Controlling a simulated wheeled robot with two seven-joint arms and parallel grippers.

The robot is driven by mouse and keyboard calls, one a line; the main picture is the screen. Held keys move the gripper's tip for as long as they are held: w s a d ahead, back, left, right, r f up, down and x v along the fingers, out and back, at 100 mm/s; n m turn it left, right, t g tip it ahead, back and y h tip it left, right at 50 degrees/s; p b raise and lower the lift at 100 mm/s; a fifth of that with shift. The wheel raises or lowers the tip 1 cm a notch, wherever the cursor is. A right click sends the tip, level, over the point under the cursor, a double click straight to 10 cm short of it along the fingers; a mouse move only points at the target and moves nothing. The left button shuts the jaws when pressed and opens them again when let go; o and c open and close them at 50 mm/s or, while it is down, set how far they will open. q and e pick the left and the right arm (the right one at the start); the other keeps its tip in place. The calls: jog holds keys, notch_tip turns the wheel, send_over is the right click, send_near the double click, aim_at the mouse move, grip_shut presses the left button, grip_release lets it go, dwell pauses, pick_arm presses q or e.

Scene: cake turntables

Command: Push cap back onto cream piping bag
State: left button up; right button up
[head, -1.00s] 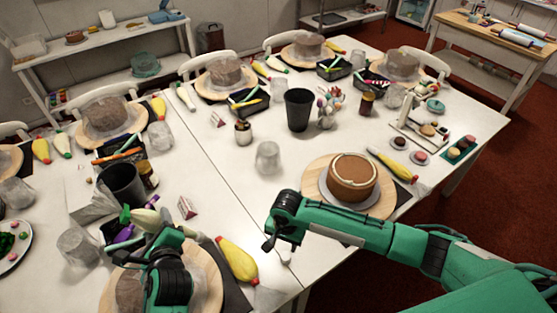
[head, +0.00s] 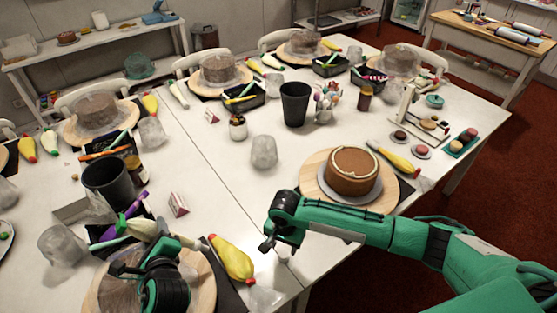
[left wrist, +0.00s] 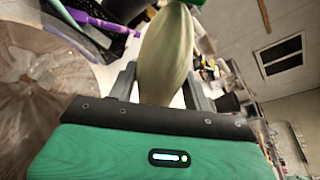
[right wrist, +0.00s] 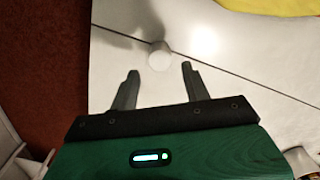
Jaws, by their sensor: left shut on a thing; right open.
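My left gripper (head: 152,262) is shut on a pale cream piping bag (head: 143,230), which lies tilted with its narrow end toward the right. In the left wrist view the bag (left wrist: 166,55) sits between the two fingers. A small white cap (right wrist: 159,56) lies on the table near the seam, just beyond the fingertips of my right gripper (right wrist: 160,72). My right gripper (head: 277,244) is open and empty, low over the table; the cap (head: 283,255) shows beside it in the head view.
A yellow piping bag (head: 232,258) lies between the grippers. A covered cake stands under my left gripper. A dark tray with a purple bag (head: 128,214) is behind it. A brown cake (head: 353,172) on a round board (head: 312,180) stands behind my right arm. A frosted cup (head: 264,151) stands mid-table.

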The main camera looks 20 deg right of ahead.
aim_at(284, 253)
pick_arm(q)
jog(key=shift+f+b, duration=0.65)
jog(key=shift+f, duration=0.5)
pick_arm(e)
jog(key=shift+f, duration=2.95)
jog(key=c, duration=0.8)
notch_tip(284, 253, up, 14)
jog(key=p, duration=1.6)
jog(key=shift+r, duration=0.2)
jog(key=shift+c, duration=0.3)
pick_arm(q)
notch_tip(284, 253, up, 17)
jog(key=shift+p, duration=0.35)
pick_arm(e)
jog(key=shift+r, duration=0.35)
pick_arm(q)
jog(key=shift+o, duration=0.2)
jog(key=shift+f, duration=0.1)
jog(key=shift+c, duration=0.5)
jog(key=shift+d, duration=0.1)
pick_arm(e)
jog(key=shift+f, duration=0.15)
